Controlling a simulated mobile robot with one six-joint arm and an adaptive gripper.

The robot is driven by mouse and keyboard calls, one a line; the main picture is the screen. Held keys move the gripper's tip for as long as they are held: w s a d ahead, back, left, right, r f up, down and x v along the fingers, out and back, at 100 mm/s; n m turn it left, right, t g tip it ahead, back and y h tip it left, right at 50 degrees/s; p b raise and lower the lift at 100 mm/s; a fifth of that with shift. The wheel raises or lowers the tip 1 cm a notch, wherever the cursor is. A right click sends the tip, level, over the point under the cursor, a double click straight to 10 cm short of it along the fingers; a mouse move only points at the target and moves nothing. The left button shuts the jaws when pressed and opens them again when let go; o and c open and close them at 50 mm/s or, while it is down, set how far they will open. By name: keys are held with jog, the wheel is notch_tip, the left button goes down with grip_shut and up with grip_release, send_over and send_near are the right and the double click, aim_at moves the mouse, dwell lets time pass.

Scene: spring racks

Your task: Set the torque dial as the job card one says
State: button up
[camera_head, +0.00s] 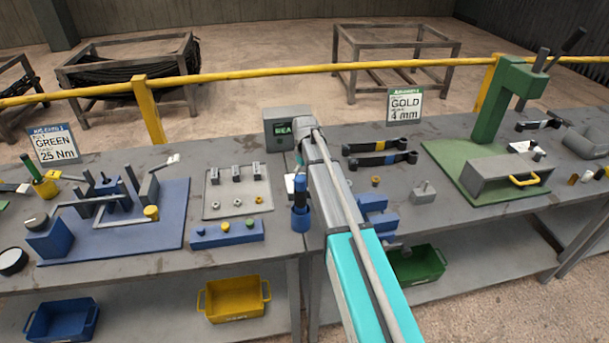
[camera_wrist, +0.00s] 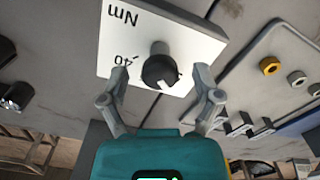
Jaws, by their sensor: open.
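The torque dial has a black knob (camera_wrist: 158,66) with a white pointer mark on its lower right side. It stands on a white plate (camera_wrist: 125,30), printed with upside-down "Nm" and "40". In the head view a corner of the white plate (camera_head: 290,184) shows beside my arm; the knob is hidden. My gripper (camera_wrist: 162,74) is open, one finger on each side of the knob, with gaps visible. The left job card (camera_head: 53,145) reads "GREEN" and "25 Nm"; its top line is too small to read surely. The other card (camera_head: 404,104) reads "GOLD" and "4 mm".
A grey box (camera_head: 279,129) with a green display, partly covered by my arm, stands behind the dial. A blue-handled tool (camera_head: 300,205) stands close in front. A grey tray (camera_head: 236,207) with nuts lies to the left. Black bars (camera_head: 378,152) lie to the right.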

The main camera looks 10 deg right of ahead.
jog(key=c, duration=1)
jog(key=shift+a, duration=0.25)
grip_shut()
jog(key=shift+d, duration=0.2)
jog(key=shift+m, duration=0.3)
jog(key=m, duration=0.9)
jog(key=shift+a, duration=0.1)
